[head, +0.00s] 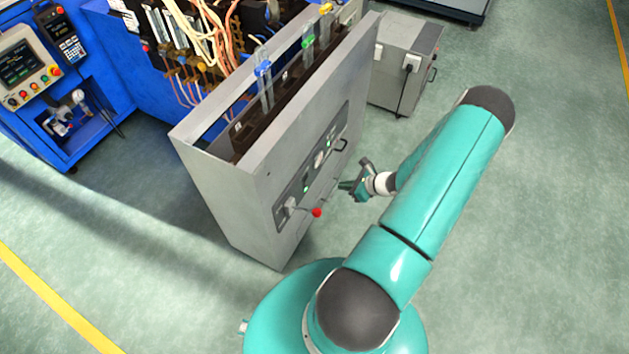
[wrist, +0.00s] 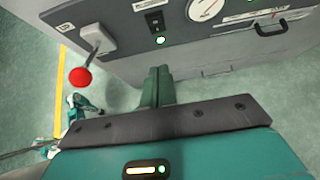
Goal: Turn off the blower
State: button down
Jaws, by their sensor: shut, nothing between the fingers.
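A grey cabinet (head: 228,195) stands upright with a control panel on its side facing my arm. A lever with a red ball knob (head: 317,212) sticks out from the panel; the knob also shows in the wrist view (wrist: 80,77). To its right in the wrist view are a black rocker switch (wrist: 155,20), a lit green lamp (wrist: 160,41) and a round gauge (wrist: 205,8). My gripper (head: 346,186) is shut and empty, in front of the panel. Its teal fingers (wrist: 157,90) point toward the cabinet below the rocker switch, apart from the knob. No label naming the blower is readable.
Glass tubes with coloured caps (head: 264,70) rise from the cabinet top. A blue machine (head: 110,95) with hoses stands behind it. A smaller grey box (head: 405,65) with a cable stands at the upper right.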

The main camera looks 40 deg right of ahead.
send_near(306, 181)
jog(key=w+f, duration=0.4)
jog(key=f, duration=0.1)
jog(key=shift+w+a+r, duration=0.3)
jog(key=shift+a, duration=0.2)
